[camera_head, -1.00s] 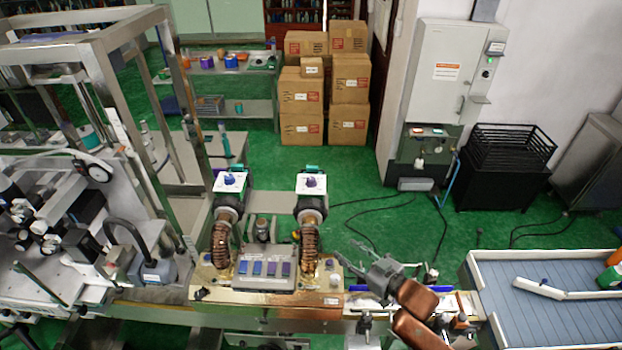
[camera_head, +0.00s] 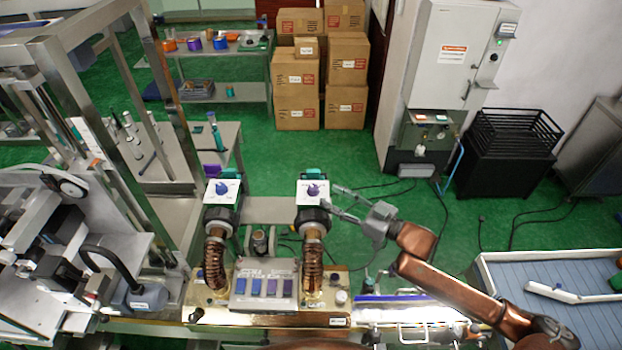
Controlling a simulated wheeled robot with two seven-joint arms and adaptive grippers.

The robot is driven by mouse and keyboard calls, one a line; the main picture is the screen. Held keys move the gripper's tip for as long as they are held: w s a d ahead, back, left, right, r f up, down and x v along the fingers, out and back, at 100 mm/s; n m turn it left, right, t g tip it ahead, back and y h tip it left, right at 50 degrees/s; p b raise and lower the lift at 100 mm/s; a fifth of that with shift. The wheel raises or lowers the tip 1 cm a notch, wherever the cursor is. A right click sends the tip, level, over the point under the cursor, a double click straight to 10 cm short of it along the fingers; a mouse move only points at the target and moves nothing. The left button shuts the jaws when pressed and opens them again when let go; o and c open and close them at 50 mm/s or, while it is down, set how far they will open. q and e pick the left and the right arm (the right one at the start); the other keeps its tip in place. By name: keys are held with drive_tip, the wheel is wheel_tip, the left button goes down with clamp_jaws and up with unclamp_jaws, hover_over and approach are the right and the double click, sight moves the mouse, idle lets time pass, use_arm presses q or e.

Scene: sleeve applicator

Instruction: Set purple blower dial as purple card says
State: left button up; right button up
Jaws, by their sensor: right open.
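Two blowers with ribbed copper hoses stand side by side, each topped by a white dial plate. The right one carries a purple dial (camera_head: 313,190); the left one carries a bluer dial (camera_head: 222,188). My right gripper (camera_head: 331,197) is open, its fingers pointing left at the right edge of the purple dial's plate. I cannot tell whether it touches the plate. A grey panel (camera_head: 262,303) in front holds blue cards (camera_head: 241,286) on its left and purple cards (camera_head: 288,288) on its right. Their markings are too small to read. My left gripper is not in view.
A metal frame (camera_head: 165,110) with equipment stands at left. A brass base (camera_head: 320,318) carries the blowers. A conveyor (camera_head: 560,310) lies at right. Cartons (camera_head: 347,60) and a grey cabinet (camera_head: 440,60) stand behind. Green floor is free behind the blowers.

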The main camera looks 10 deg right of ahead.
sight(314, 187)
drive_tip(key=x, duration=0.1)
drive_tip(key=p+x, duration=0.1)
drive_tip(key=x, duration=0.2)
drive_tip(key=shift+a+r, duration=0.15)
drive_tip(key=shift+r, duration=0.15)
drive_tip(key=p+x, duration=0.1)
drive_tip(key=x, duration=0.1)
drive_tip(key=shift+w+a+f, duration=0.1)
drive_tip(key=shift+w+f, duration=0.1)
drive_tip(key=shift+w, duration=0.05)
drive_tip(key=shift+w+a, duration=0.2)
drive_tip(key=shift+a, duration=0.05)
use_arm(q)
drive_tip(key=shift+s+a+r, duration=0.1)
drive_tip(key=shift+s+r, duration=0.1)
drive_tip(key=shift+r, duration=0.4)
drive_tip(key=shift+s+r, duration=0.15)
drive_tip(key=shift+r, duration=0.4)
use_arm(e)
drive_tip(key=shift+w+a+f, duration=0.1)
drive_tip(key=shift+a, duration=0.05)
drive_tip(key=shift+c, duration=0.6)
